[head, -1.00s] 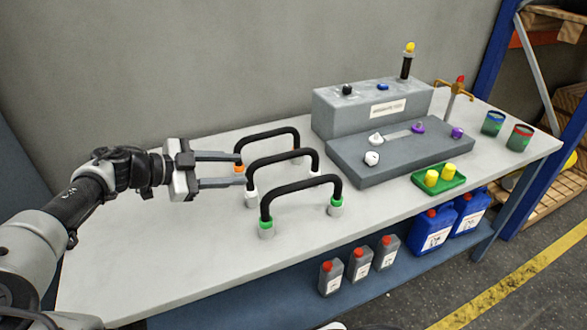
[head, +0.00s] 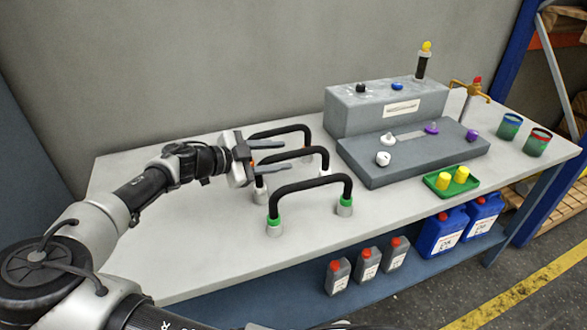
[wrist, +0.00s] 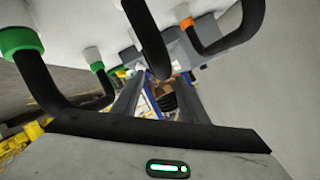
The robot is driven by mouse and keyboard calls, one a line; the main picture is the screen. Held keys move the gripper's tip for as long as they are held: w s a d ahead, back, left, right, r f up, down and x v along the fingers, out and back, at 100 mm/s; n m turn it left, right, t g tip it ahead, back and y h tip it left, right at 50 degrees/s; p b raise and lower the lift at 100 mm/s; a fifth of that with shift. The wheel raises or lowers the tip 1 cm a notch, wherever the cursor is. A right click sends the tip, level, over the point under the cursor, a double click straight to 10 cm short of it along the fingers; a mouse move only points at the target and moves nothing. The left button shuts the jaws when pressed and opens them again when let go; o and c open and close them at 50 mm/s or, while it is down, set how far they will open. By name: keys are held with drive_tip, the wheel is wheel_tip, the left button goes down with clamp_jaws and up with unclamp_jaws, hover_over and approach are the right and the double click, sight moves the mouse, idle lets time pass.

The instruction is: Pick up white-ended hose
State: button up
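The white-ended hose (head: 323,155) is the middle of three black arched hoses standing on the table. It also shows in the wrist view (wrist: 146,37), its lower part reaching toward the space between my fingers. My gripper (head: 297,149) is open and empty at the hose's left side, fingers pointing right. One finger overlaps the hose's top in the head view and partly hides it; contact cannot be told. The two spread fingers also show in the wrist view (wrist: 158,95).
The green-ended hose (head: 312,183) stands in front, and the orange-ended hose (head: 280,131) behind, both close to my gripper. A grey stepped block (head: 375,110) with knobs stands to the right. The table's left part is clear.

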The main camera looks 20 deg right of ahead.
sight(292, 155)
drive_tip(key=x, duration=0.5)
clamp_jaws()
